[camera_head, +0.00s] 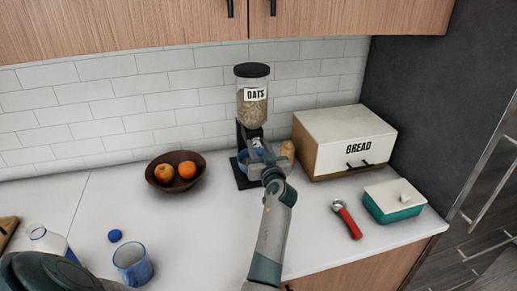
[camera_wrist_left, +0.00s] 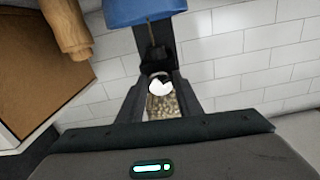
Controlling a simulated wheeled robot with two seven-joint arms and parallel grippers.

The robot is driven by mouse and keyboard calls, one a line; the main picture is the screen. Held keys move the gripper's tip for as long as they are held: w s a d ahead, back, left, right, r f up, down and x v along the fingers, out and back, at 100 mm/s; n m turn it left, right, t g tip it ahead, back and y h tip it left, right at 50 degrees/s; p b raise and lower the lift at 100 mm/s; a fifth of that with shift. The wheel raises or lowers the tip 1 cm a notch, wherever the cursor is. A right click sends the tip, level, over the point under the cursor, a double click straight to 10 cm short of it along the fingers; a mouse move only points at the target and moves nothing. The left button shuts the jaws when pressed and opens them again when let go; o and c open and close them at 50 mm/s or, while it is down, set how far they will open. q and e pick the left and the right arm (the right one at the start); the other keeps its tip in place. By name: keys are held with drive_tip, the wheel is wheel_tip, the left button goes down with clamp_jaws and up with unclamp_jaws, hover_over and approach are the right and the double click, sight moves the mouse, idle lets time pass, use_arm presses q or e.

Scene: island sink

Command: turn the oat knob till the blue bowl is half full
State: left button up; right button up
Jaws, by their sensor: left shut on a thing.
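The oat dispenser (camera_head: 253,108) stands against the tiled wall, its clear jar labelled OATS and holding oats, on a black stand. My left gripper (camera_head: 262,158) is at the front of the dispenser. In the left wrist view, which shows the scene upside down, its fingers (camera_wrist_left: 158,92) are shut on the pale knob (camera_wrist_left: 160,87), with oats visible behind. The blue bowl (camera_head: 243,155) is under the outlet, partly hidden by the gripper; its outer side shows in the left wrist view (camera_wrist_left: 140,12). The level inside the bowl cannot be seen. My right gripper is not in view.
A wooden pepper mill (camera_head: 287,150) and the bread box (camera_head: 345,140) stand close right of the dispenser. A red-handled tool (camera_head: 348,220), teal butter dish (camera_head: 393,205) and blue cup (camera_head: 131,265) stand nearer the front.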

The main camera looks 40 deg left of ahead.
use_arm(q)
drive_tip(key=m, duration=0.2)
drive_tip(key=shift+m+b, duration=0.4)
drive_tip(key=shift+m, duration=1.1)
drive_tip(key=o, duration=1)
drive_tip(key=shift+a, duration=0.1)
drive_tip(key=shift+o, duration=0.2)
drive_tip(key=shift+s, duration=0.1)
